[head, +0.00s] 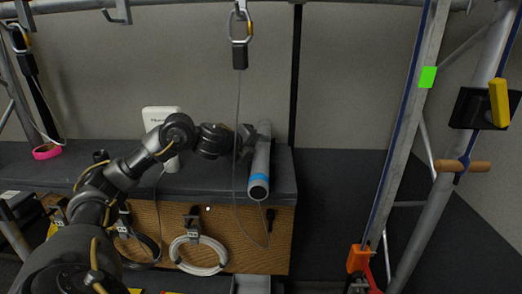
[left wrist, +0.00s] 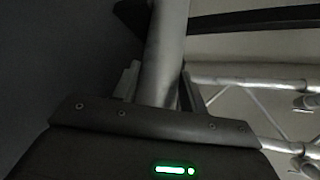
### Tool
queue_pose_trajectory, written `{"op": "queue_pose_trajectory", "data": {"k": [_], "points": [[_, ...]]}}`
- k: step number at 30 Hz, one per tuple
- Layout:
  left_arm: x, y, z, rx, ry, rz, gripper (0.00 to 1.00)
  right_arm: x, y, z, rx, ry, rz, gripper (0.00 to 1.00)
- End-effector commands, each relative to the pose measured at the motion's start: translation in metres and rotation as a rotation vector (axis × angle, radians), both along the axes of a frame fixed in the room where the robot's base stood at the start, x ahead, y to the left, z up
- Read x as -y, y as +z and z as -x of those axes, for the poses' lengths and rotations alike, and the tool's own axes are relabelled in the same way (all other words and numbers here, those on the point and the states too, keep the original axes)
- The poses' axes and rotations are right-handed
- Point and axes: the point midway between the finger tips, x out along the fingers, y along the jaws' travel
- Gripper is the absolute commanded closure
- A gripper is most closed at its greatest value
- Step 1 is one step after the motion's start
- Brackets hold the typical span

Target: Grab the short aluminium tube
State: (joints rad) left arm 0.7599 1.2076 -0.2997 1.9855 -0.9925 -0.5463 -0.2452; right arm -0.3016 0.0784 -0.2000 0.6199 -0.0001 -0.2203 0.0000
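The short aluminium tube (head: 261,160) is a grey cylinder with a blue band near its lower end. In the head view it is right of centre, at the right end of the dark shelf, tilted, with its round end towards me. My left gripper (head: 247,137) reaches it from the left at its upper part. In the left wrist view the tube (left wrist: 164,50) runs up between the two fingers (left wrist: 160,88), which sit close against both sides. The fingertips are largely hidden in the head view. My right gripper is not in view.
A dark shelf (head: 215,180) has a white box (head: 160,118) and a pink tape roll (head: 47,151) on it. A cable with a carabiner (head: 240,25) hangs in front, close to the tube. Coiled cables (head: 198,255) hang below. Truss poles (head: 408,130) stand at the right.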

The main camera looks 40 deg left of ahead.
Motion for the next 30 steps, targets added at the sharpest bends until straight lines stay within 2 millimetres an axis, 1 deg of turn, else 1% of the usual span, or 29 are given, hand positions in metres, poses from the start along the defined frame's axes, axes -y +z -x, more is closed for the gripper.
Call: {"op": "queue_pose_trajectory", "data": {"k": [1,6,7,15,20,23,26,27,30], "points": [[0.0,-0.001,0.0,-0.002,0.0,-0.001,0.66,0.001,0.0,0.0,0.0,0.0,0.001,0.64],[-0.001,-0.001,0.0,-0.002,0.002,-0.002,0.88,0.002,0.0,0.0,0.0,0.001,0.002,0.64],[-0.001,0.0,0.0,0.0,0.002,-0.001,0.9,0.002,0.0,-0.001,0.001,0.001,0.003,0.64],[-0.001,0.001,0.0,0.0,0.002,-0.001,0.9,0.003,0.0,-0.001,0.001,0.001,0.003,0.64],[-0.001,0.009,0.0,0.003,0.001,-0.002,0.9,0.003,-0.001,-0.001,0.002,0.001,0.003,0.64],[0.0,0.019,0.0,0.006,0.001,-0.001,0.9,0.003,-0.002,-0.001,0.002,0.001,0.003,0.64],[0.0,0.036,0.0,0.009,0.0,-0.001,0.9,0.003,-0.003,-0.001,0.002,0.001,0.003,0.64],[0.008,0.05,0.006,0.012,-0.005,-0.004,0.9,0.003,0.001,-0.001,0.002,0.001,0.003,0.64],[0.025,0.078,0.021,0.016,-0.006,-0.006,0.9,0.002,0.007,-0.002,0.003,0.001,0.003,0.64]]}}
